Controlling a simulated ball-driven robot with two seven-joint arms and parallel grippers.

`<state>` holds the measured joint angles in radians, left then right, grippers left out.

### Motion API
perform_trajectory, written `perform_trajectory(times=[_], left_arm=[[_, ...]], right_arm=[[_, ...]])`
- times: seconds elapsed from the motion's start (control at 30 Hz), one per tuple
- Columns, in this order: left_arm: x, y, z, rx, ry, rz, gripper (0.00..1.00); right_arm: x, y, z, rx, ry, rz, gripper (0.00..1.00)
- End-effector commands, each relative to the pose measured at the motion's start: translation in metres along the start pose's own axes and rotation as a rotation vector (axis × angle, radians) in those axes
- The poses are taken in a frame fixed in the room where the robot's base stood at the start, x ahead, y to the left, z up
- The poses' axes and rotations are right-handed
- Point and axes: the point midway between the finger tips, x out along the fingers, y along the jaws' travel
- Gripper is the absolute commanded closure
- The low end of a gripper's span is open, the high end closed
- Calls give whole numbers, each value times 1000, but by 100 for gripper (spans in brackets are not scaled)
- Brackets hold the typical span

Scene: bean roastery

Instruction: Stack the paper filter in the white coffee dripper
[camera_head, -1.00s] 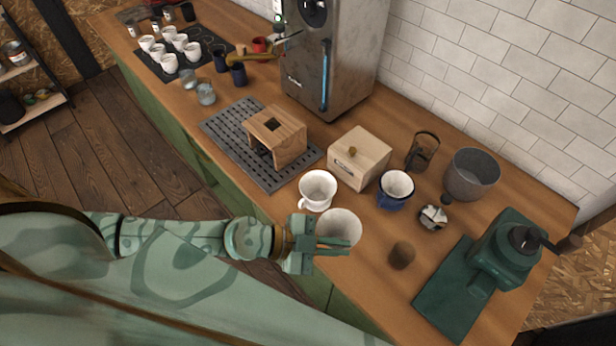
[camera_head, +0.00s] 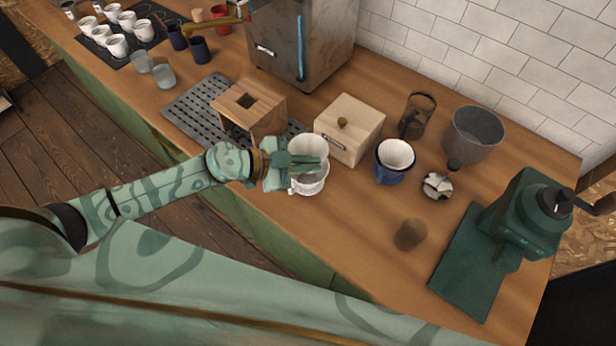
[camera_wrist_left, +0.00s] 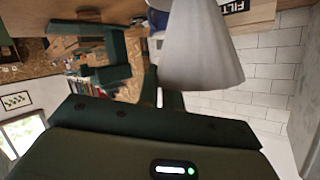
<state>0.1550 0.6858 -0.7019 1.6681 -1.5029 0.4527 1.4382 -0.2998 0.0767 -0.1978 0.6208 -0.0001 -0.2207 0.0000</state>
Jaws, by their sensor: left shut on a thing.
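The white paper filter (camera_head: 307,146) is a pale cone, gripped in my left gripper (camera_head: 306,163), whose fingers are shut on its side. In the left wrist view the filter (camera_wrist_left: 200,50) fills the upper middle, with a dark green finger next to it. The white coffee dripper (camera_head: 308,186) stands on the counter, directly under the filter in the head view. The fingers and filter hide much of its top. I cannot tell whether the filter's tip is inside the dripper or just above it. My right gripper is not in view.
A wooden filter box (camera_head: 348,130) stands close right of the dripper, and a slotted wooden stand (camera_head: 249,108) is to its left on a grey drip tray (camera_head: 187,112). A blue mug (camera_head: 393,163) and green grinder (camera_head: 520,220) are further right. The counter front is clear.

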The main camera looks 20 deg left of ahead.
Motion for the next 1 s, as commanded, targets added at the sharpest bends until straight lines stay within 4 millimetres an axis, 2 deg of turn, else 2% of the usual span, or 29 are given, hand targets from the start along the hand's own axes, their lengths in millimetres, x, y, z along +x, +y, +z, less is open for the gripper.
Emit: perform_trajectory(times=[0.17, 0.33, 0.6, 1.0], left_arm=[[6, -6, 15, -1, 2, -2, 100], [17, 4, 40, -3, 2, 0, 100], [16, 3, 38, 0, 2, -1, 100], [20, 7, 49, 0, 2, -1, 100]], right_arm=[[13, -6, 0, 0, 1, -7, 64], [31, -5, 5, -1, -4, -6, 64], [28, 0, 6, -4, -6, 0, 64], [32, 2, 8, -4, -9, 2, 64]])
